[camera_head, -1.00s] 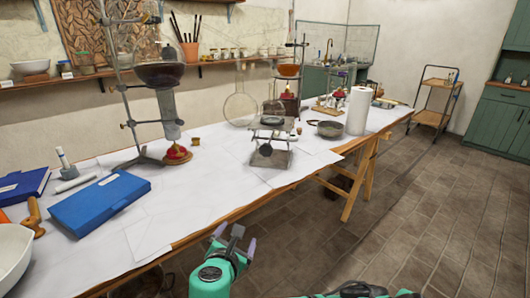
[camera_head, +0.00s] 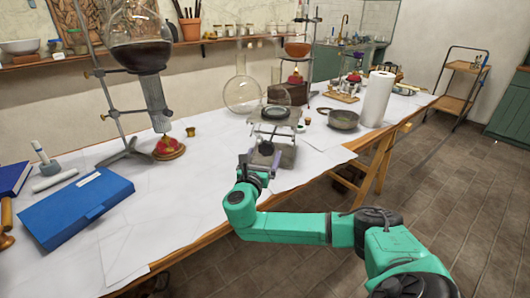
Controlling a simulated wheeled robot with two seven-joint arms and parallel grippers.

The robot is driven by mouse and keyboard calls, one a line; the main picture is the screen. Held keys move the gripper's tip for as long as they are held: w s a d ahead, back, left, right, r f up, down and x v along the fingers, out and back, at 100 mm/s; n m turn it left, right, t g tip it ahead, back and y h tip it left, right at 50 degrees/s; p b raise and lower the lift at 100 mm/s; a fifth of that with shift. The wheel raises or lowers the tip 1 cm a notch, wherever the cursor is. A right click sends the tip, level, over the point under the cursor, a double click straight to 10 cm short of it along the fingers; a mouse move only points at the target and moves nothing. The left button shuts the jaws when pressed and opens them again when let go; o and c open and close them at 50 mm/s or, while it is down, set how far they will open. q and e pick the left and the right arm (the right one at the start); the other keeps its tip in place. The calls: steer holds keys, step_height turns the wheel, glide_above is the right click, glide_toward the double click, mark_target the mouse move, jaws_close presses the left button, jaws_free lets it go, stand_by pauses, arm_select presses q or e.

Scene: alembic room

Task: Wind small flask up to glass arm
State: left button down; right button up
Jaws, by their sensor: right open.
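A lab jack (camera_head: 284,157) stands near the front edge of the table, with a round dark knob (camera_head: 266,148) on its front. A small dark-rimmed round thing (camera_head: 277,112) sits on its top plate; I cannot tell for sure that it is the small flask. A large clear round flask (camera_head: 242,93) with a tall neck stands behind and left of the jack. I cannot make out the glass arm clearly. My right gripper (camera_head: 258,160) is open, close in front of the jack at the knob; contact is unclear. My left gripper is not in view.
A tall stand holds a dark-filled globe (camera_head: 138,45) above a red burner (camera_head: 168,147) at left. A blue book (camera_head: 77,207) lies at front left. A pan (camera_head: 343,119) and a paper roll (camera_head: 378,99) stand right of the jack. White paper covers the table (camera_head: 195,215).

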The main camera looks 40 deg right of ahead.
mark_target(266, 148)
steer(key=shift+x, duration=0.95)
steer(key=shift+w+d, duration=0.15)
steer(key=c, duration=1.4)
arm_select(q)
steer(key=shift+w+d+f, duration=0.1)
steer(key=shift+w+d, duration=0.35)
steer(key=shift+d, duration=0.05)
